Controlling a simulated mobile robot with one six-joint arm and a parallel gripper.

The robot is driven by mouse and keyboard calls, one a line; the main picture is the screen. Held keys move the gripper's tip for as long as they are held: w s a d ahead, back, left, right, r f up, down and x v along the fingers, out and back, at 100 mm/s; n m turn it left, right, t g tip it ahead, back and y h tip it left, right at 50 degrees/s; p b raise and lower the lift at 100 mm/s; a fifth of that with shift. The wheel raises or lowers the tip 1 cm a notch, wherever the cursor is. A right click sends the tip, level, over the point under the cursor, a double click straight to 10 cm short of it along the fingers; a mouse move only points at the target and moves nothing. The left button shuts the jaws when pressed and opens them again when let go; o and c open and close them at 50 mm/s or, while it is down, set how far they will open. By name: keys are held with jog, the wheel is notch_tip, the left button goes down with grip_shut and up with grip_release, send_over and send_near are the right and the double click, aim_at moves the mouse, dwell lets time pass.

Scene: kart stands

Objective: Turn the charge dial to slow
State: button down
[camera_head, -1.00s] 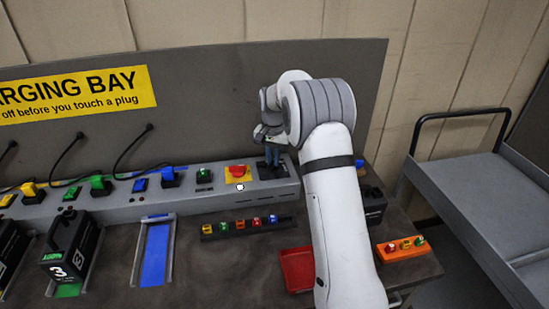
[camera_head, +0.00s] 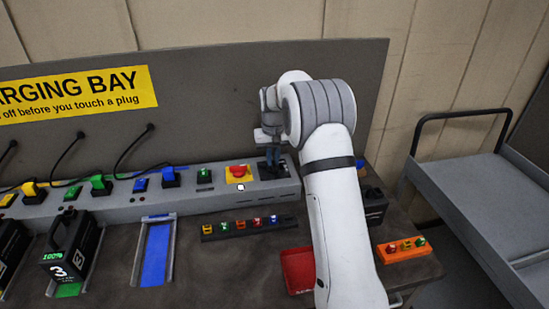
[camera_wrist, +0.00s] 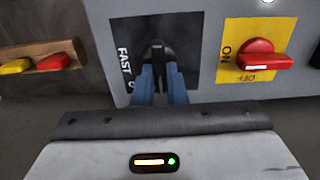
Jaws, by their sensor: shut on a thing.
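The charge dial (camera_wrist: 157,52) is a black knob on a dark plate on the grey console, with FAST printed on the plate's left side in the wrist view. More lettering on the plate is mostly hidden by a finger. My gripper (camera_wrist: 160,72) has its two blue fingers shut on the knob, one on each side. In the head view my gripper (camera_head: 271,160) points down at the dark dial plate (camera_head: 282,172) at the console's right end. The knob itself is hidden there, and I cannot tell which setting it points to.
A red rotary switch (camera_wrist: 264,56) on a yellow plate marked ON and OFF sits close beside the dial. A row of small coloured pieces (camera_head: 240,226) and a red tray (camera_head: 298,270) lie in front. A grey cart (camera_head: 465,205) stands at the right.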

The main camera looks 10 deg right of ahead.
aim_at(273, 161)
dwell(0.3)
jog(key=c, duration=1.5)
grip_release()
jog(key=shift+o, duration=0.2)
notch_tip(273, 161, up, 8)
jog(key=shift+f+b, duration=0.1)
jog(key=shift+b, duration=0.25)
